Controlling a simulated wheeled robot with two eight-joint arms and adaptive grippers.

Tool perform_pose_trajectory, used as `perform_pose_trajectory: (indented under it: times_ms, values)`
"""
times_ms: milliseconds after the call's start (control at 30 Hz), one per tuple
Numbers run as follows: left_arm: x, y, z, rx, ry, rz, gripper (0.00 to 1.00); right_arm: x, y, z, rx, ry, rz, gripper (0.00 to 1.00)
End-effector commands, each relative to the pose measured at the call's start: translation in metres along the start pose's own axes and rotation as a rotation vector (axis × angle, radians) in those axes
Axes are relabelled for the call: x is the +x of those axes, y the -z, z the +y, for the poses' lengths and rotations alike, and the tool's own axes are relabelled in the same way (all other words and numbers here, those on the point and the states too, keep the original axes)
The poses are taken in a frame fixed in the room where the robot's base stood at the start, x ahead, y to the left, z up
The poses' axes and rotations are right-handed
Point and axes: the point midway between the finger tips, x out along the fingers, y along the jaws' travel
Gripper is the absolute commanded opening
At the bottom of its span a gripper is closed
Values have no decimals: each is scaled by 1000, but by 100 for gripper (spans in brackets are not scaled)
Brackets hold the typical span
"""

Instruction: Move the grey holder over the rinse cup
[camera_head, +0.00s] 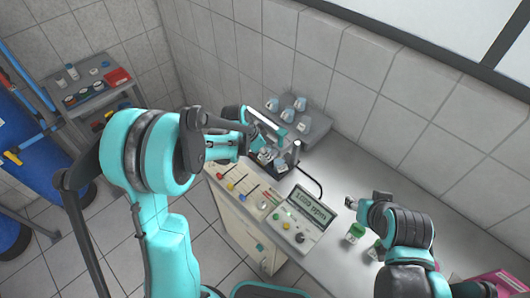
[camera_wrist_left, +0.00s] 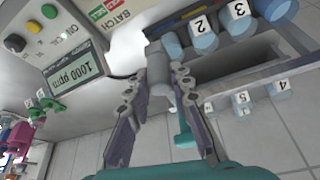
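The grey holder (camera_wrist_left: 159,72) shows in the left wrist view as an upright-looking grey cylinder between the fingertips of my left gripper (camera_wrist_left: 160,80). Both fingers lie against its sides. In the head view my left gripper (camera_head: 262,135) is over the bench beside a grey post, and my own arm hides part of it. Blue numbered cups stand close by, among them cup 2 (camera_wrist_left: 200,33) and cup 3 (camera_wrist_left: 237,20). I cannot tell which vessel is the rinse cup. My right gripper (camera_head: 351,203) is over the bench at the right, its fingers too small to read.
A meter (camera_head: 305,214) reading 1000 ppm stands right of the left gripper, with a black cable behind it. A grey rack (camera_head: 316,128) with blue cups is against the wall. Green-lidded jars (camera_head: 355,232) stand near my right gripper. The bench at the back right is clear.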

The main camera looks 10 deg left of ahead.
Motion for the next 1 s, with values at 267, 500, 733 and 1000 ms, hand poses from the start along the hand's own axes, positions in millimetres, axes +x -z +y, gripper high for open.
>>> perform_pose_trajectory:
  times_ms: [267,500,733,1000]
  values:
    - [0,-2,-7,-1,1,0,0,1,-1,0,0,0,0,45]
    - [-4,-14,-52,-4,3,0,0,8,-6,0,0,0,0,45]
    - [-10,-30,-116,-5,3,1,0,16,-12,0,0,0,0,45]
    - [-18,-44,-177,-2,2,1,0,21,-15,0,0,0,0,45]
